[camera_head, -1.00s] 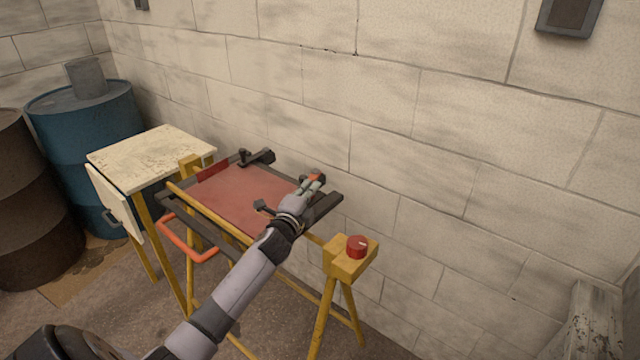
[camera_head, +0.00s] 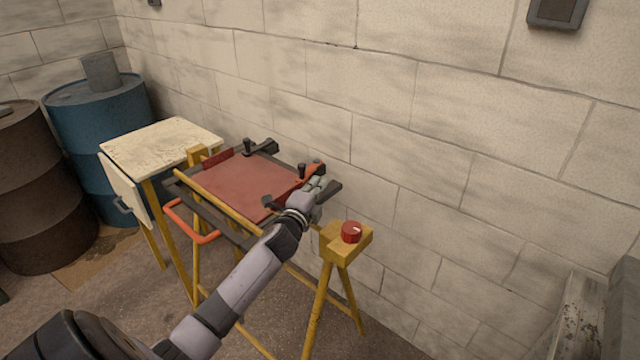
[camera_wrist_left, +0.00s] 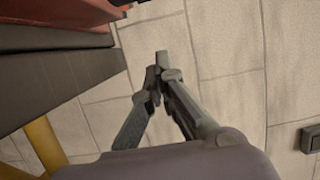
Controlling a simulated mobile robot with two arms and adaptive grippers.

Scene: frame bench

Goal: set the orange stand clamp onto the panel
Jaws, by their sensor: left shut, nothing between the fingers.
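The red panel (camera_head: 240,184) lies on the dark rails of the yellow stand. The orange stand clamp (camera_head: 313,171) is at the panel's right edge, with a dark knob beside it. Whether it grips the panel is too small to tell. My left gripper (camera_head: 322,184) is just in front and to the right of the clamp, partly covering it. In the left wrist view, the left gripper (camera_wrist_left: 161,66) is shut and empty, with its fingertips together against the wall background. The panel (camera_wrist_left: 65,14) shows at upper left there, apart from the fingers. My right gripper is not in view.
Dark clamps (camera_head: 264,147) sit at the panel's back edge and near side. A red knob (camera_head: 351,231) stands on the stand's right yellow end. A cream side table (camera_head: 160,145) and blue drum (camera_head: 95,120) are left. The block wall (camera_head: 450,130) is close behind.

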